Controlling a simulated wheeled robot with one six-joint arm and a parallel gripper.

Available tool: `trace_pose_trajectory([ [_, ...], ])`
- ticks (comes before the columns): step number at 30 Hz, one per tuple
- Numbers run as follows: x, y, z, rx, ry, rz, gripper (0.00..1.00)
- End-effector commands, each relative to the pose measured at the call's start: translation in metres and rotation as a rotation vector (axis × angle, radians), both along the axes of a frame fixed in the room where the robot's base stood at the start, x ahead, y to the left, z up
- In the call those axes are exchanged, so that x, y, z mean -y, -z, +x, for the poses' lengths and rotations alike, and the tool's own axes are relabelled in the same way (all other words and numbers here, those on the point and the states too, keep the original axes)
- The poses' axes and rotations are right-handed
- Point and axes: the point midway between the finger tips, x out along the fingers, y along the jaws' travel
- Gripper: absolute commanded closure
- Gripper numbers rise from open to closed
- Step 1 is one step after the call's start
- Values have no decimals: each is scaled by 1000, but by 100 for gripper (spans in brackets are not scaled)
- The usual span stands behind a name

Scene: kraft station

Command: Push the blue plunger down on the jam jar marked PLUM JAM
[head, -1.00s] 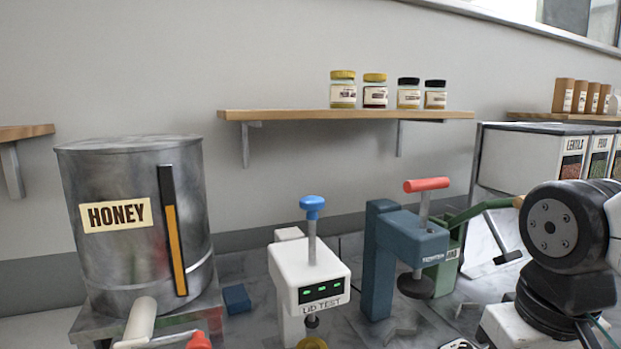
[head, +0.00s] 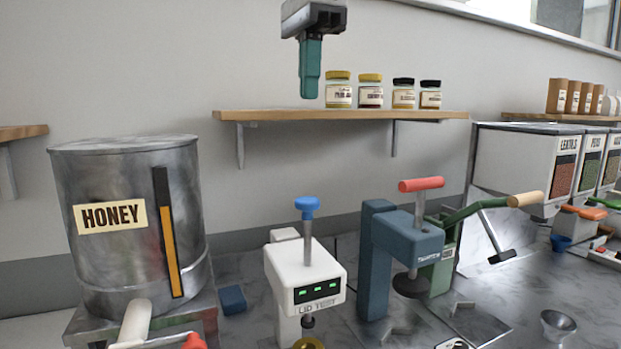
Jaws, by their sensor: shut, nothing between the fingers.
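The blue plunger (head: 307,205) tops a thin metal rod on the white LID TEST device (head: 305,275), which shows green lights. The plunger stands raised, well above the body. A yellow lid (head: 309,344) shows below the device's dark lower tip at the bottom edge; the jar under it is cut off and no label shows there. My gripper (head: 310,95) hangs from the top edge with its teal fingers shut and pointing down. It is above the plunger in the picture, with a clear gap and no contact.
Several jars (head: 370,94) with yellow or black lids stand on a wall shelf (head: 340,115); their labels are hard to read. A HONEY drum (head: 110,250) stands left of the tester. A blue press (head: 380,260) with a red handle stands close on its right.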

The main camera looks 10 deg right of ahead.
Motion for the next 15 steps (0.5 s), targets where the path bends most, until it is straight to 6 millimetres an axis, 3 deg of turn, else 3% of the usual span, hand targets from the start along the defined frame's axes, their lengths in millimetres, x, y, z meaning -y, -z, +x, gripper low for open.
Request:
trace_pose_trajectory([
  [10, 1, 4, 0, 0, 0, 0, 100],
  [15, 1, 26, 0, -1, 0, 0, 100],
])
